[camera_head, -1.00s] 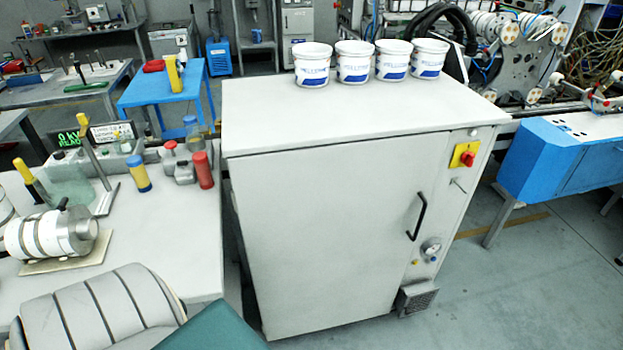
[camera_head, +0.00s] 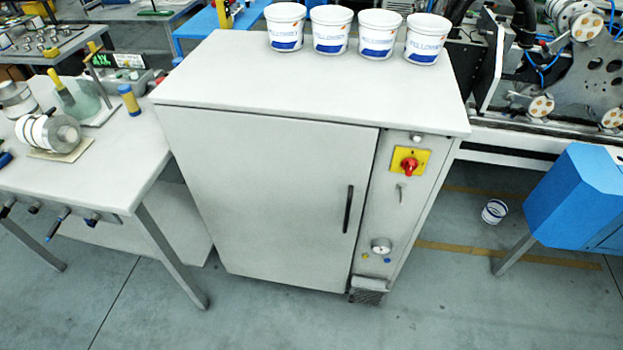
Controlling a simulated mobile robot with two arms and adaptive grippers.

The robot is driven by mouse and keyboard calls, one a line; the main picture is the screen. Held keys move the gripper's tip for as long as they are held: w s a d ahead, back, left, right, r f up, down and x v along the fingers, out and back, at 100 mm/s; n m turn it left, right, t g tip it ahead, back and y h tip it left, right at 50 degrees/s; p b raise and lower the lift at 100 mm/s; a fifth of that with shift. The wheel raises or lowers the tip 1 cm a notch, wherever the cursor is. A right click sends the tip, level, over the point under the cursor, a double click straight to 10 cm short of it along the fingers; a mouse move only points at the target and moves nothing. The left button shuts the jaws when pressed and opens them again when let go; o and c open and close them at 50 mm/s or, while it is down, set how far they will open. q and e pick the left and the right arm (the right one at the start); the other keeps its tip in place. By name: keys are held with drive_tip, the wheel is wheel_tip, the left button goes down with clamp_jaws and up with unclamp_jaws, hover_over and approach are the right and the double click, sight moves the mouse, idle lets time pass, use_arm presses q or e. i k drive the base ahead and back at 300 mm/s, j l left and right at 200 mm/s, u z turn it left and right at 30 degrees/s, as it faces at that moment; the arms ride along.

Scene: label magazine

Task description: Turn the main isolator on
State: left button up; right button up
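The main isolator (camera_head: 409,164) is a red rotary knob on a yellow plate. It sits at the upper right of the front of a grey cabinet (camera_head: 265,195), beside the cabinet door. The exact angle of the knob is too small to tell. Neither of my grippers shows in the head view.
Several white tubs (camera_head: 333,30) stand along the back of the cabinet top. A workbench (camera_head: 100,165) with tools is at the left, and a blue unit (camera_head: 575,200) at the right. The floor in front is clear.

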sight(410, 165)
drive_tip(key=k+l+u, duration=0.2)
drive_tip(key=k+l, duration=0.5)
drive_tip(key=k, duration=0.4)
